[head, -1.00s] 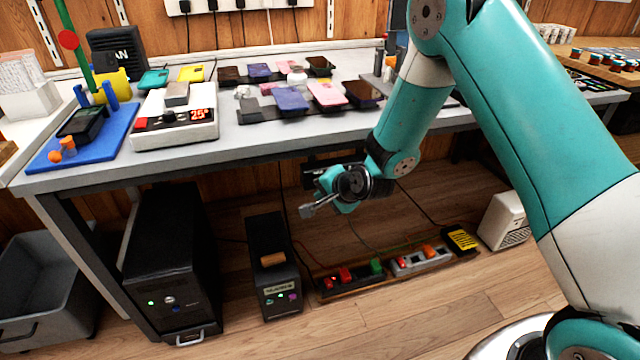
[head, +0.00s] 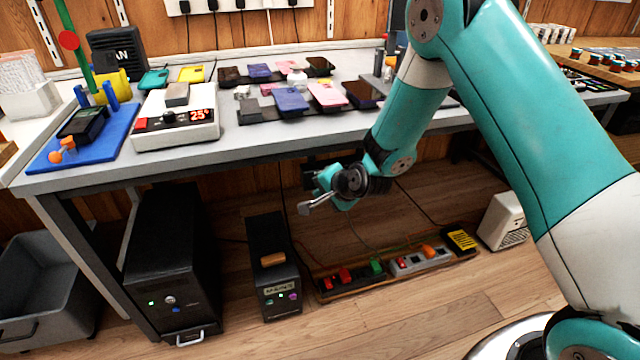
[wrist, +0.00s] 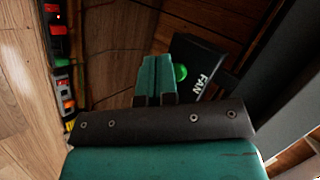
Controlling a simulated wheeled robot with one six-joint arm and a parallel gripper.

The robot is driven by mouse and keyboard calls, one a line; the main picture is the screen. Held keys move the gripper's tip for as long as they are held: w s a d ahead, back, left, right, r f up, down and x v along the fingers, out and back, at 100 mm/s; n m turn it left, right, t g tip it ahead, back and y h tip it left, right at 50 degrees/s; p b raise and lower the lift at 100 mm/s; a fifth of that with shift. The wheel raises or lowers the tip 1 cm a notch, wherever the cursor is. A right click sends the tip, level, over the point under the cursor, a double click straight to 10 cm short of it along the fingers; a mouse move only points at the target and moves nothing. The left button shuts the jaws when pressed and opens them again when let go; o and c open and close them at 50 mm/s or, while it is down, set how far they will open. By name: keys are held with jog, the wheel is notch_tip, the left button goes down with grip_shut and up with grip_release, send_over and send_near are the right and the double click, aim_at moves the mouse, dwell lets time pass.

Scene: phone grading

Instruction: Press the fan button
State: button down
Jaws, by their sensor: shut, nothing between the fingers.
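In the wrist view a black box marked FAN (wrist: 205,62) carries a round green button (wrist: 181,73). My gripper (wrist: 156,62) is shut and empty, its teal fingertips just left of the button in the picture. I cannot tell whether they touch it. In the head view my gripper (head: 322,183) is below the tabletop's front edge, by a dark box (head: 318,163) mostly hidden behind it. The button does not show in the head view.
The table (head: 240,145) spans above my gripper. Below stand a black computer tower (head: 165,250), a smaller box marked MAINS (head: 272,240) and power strips (head: 345,292) on the floor. Another black box (head: 118,50) with a partly hidden label stands on the table. Cables hang near my gripper.

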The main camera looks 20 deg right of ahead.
jog(key=shift+w, duration=0.45)
dwell(0.6)
jog(key=shift+s, duration=0.95)
jog(key=s, duration=0.6)
dwell(0.3)
